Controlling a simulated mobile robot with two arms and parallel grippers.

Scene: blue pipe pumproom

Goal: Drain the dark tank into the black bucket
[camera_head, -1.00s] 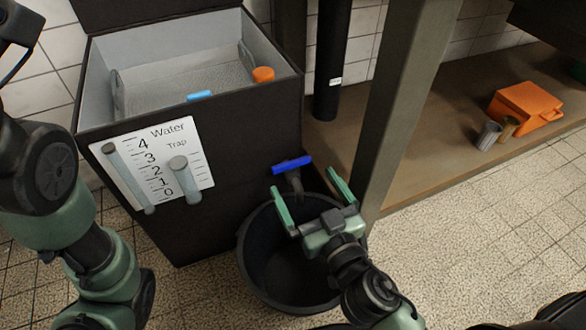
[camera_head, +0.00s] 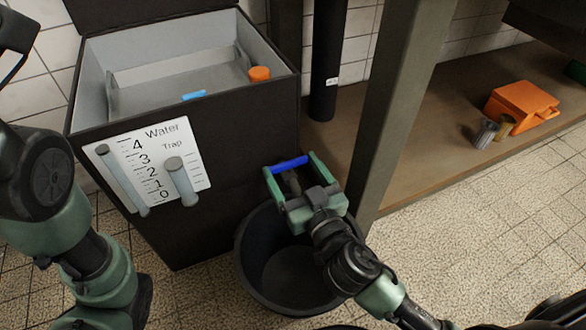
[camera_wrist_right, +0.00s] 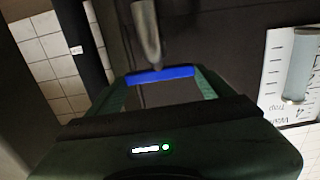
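The dark tank (camera_head: 225,225) stands left of centre in the head view, its lid raised and pale inside. A blue valve handle (camera_head: 288,164) sits on a spout low on its right side. My right gripper (camera_head: 290,163) is open, with one green finger at each end of the handle; I cannot tell whether they touch it. The handle also spans between the fingers in the right wrist view (camera_wrist_right: 160,75). The black bucket (camera_head: 245,252) stands on the floor below the spout, partly hidden by my right arm.
A white gauge panel (camera_head: 133,178) marks the tank's front. An orange cap (camera_head: 259,74) and blue piece (camera_head: 194,95) show inside. A slanting post (camera_head: 395,105) stands close right of my gripper. An orange box (camera_head: 520,100) and cans rest on the shelf. Floor at right is clear.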

